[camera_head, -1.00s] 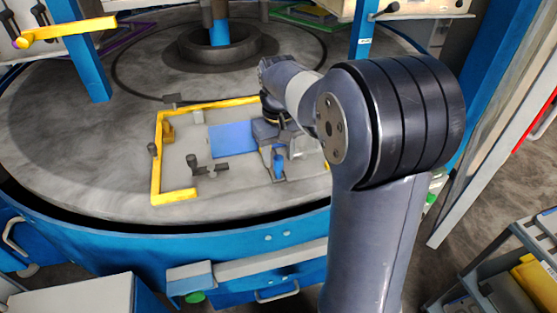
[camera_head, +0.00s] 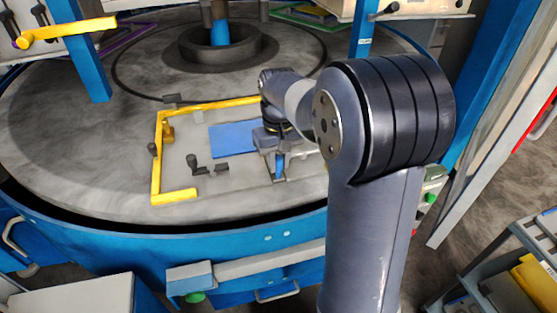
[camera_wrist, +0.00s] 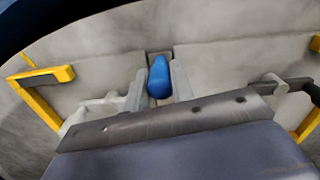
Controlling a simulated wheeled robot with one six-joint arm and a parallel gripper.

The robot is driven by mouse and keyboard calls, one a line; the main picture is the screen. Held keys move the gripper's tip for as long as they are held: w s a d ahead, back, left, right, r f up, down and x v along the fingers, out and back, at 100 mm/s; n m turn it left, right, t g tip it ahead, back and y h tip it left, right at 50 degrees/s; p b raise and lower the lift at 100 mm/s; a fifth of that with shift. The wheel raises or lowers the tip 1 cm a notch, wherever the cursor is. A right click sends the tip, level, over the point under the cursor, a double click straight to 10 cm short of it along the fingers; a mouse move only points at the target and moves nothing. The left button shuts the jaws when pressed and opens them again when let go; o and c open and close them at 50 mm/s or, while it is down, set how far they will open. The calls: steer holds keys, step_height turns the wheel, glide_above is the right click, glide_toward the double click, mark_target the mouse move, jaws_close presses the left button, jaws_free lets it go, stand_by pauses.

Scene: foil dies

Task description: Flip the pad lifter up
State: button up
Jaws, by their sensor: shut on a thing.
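The pad lifter shows as a blue handle (camera_head: 280,166) on a small bracket at the front right of the grey plate. It stands roughly upright. In the wrist view the rounded blue handle (camera_wrist: 159,78) sits between two light grey fingers. My gripper (camera_wrist: 157,88) is closed around it. In the head view my gripper (camera_head: 279,152) is over the handle's top and partly hides it; the finger tips are hard to make out there.
A yellow frame (camera_head: 157,165) edges the plate on the rotary table. A blue pad (camera_head: 232,139) lies left of my gripper, and a dark lever clamp (camera_head: 194,165) stands further left. The blue table rim (camera_head: 130,236) is in front. Bare grey table (camera_head: 75,150) lies left.

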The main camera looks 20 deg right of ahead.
jaws_close()
steer(key=shift+s+f+t+b, duration=0.25)
steer(key=shift+t+b, duration=0.25)
steer(key=shift+b, duration=0.5)
steer(key=shift+s+t+b, duration=0.3)
steer(key=shift+t+b, duration=0.2)
steer(key=shift+b, duration=0.3)
steer(key=shift+s+r+t+b, duration=0.15)
steer(key=shift+r+t+b, duration=0.05)
steer(key=shift+t+b, duration=0.15)
steer(key=o, duration=0.9)
jaws_free()
steer(key=shift+c, duration=0.2)
steer(key=v, duration=1.1)
steer(key=shift+p, duration=0.35)
